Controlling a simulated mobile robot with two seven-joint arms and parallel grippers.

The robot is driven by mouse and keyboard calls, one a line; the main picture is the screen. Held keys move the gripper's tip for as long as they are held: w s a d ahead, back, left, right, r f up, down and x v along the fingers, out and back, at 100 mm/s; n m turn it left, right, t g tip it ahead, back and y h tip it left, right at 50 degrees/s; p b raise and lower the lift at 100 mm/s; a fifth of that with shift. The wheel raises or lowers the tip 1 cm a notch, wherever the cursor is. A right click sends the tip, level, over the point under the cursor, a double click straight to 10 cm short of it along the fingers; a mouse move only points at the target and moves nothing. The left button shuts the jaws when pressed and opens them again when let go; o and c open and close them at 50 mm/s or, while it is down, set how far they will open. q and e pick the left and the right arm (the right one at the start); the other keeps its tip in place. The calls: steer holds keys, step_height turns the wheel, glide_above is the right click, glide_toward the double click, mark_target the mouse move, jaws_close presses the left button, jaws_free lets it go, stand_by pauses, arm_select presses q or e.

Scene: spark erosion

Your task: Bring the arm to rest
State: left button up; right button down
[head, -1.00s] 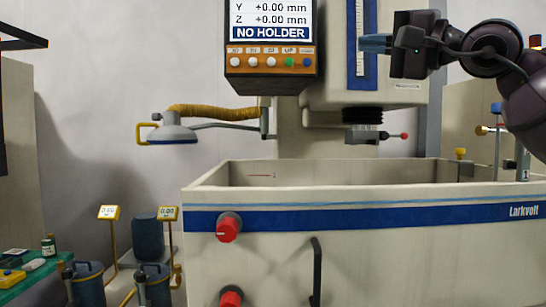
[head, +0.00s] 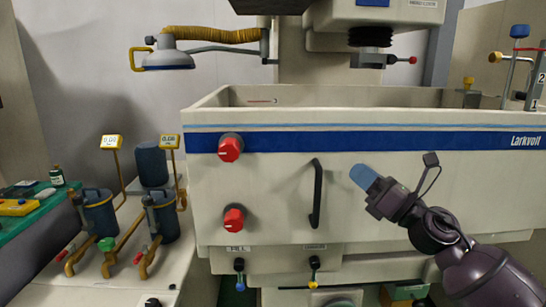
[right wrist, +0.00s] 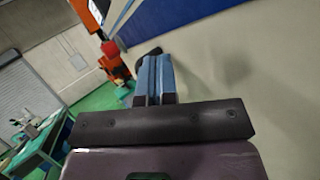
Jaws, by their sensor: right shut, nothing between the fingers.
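My right arm comes in from the lower right of the head view. Its gripper (head: 364,178) has blue fingertips and is shut and empty. It hangs in front of the cream tank of the machine (head: 400,150), to the right of the black door handle (head: 316,193). In the right wrist view the two blue fingers (right wrist: 153,78) lie side by side, closed together, with nothing between them. My left gripper is not in view.
Two red knobs, an upper (head: 231,148) and a lower (head: 233,218), stick out of the tank front. Blue canisters (head: 100,212) with yellow pipes stand at the left. A green-topped table (head: 40,215) is at the far left. A lamp (head: 168,58) hangs above the tank's left side.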

steer(key=s+d+f+m+t+h, duration=0.1)
steer(key=s+d+f+m+h, duration=0.2)
steer(key=f+m, duration=0.55)
steer(key=s+d+f+m+t+h, duration=0.1)
steer(key=s+d+f+m+h, duration=0.15)
steer(key=f+m+h, duration=0.45)
steer(key=s+d+f+m+t+h, duration=0.15)
steer(key=s+f+m, duration=0.25)
steer(key=f+m, duration=0.6)
steer(key=s+d+f+m+g+h, duration=0.2)
steer(key=s+f+m+g+h, duration=0.3)
steer(key=s+f+m, duration=1)
steer(key=s+f+g, duration=0.2)
steer(key=s+f, duration=0.3)
steer(key=s, duration=0.1)
steer(key=shift+d+f+g, duration=0.35)
steer(key=shift+d, duration=0.05)
steer(key=shift+s, duration=0.1)
